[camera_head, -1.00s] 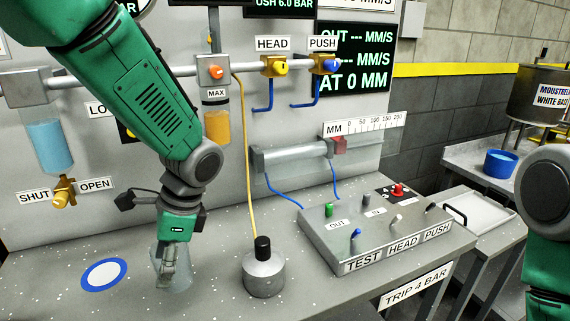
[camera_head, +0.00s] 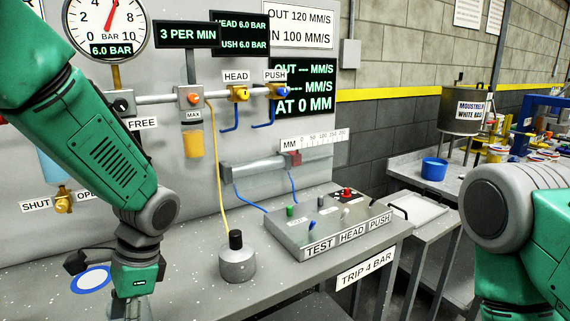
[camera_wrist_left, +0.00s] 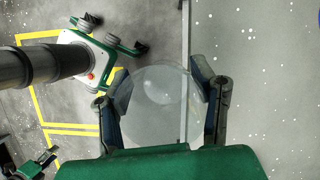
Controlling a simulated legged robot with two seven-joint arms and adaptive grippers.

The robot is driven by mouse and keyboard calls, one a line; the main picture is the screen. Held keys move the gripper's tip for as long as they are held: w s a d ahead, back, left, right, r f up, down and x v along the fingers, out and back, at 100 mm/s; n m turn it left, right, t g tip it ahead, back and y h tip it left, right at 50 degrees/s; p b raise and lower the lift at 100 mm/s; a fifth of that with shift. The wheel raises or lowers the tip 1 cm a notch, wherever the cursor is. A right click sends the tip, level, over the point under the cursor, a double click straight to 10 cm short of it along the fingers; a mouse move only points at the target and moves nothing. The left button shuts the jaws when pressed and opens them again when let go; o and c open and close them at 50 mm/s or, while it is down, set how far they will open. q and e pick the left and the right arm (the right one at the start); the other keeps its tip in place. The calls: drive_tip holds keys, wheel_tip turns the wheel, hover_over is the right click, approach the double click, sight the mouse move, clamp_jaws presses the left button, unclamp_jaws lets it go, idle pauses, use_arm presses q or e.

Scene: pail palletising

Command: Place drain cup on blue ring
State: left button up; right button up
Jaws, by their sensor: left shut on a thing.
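The drain cup is a clear, round, see-through cup (camera_wrist_left: 158,100) in the left wrist view. My left gripper (camera_wrist_left: 160,88) is shut on it, with a dark finger on each side. In the head view the left gripper is at the bottom edge, mostly cut off, and only a faint part of the cup (camera_head: 131,308) shows. The blue ring (camera_head: 76,285), with a pale centre, lies flat on the speckled bench, left of and behind my left gripper. The left wrist partly covers its right side. My right arm shows at the right, but its gripper is out of frame.
A grey weight with a black top (camera_head: 237,262) and yellow hose stands on the bench (camera_head: 190,285) to the right. A control box (camera_head: 330,228) is beyond it. In the wrist view the bench edge (camera_wrist_left: 186,30) runs beside the cup, with floor to its left.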

use_arm(q)
drive_tip(key=f+n, duration=0.1)
drive_tip(key=d+f+n+g, duration=0.1)
drive_tip(key=f, duration=0.1)
drive_tip(key=shift+w+f+h+b, duration=0.1)
drive_tip(key=shift+f+h+b, duration=0.2)
drive_tip(key=s+d+f+n+h+b, duration=0.1)
drive_tip(key=s+d+f+n+h, duration=0.1)
drive_tip(key=f+n, duration=0.4)
drive_tip(key=shift+s+d+f+n+g+h, duration=0.15)
drive_tip(key=shift+s+f+n+g+h, duration=0.3)
drive_tip(key=shift+n, duration=0.45)
use_arm(e)
drive_tip(key=shift+w+a+f, duration=0.1)
drive_tip(key=shift+w+f, duration=0.1)
drive_tip(key=shift+f, duration=0.4)
drive_tip(key=shift+w+f, duration=0.15)
drive_tip(key=shift+f, duration=0.45)
use_arm(q)
drive_tip(key=shift+s+r, duration=0.1)
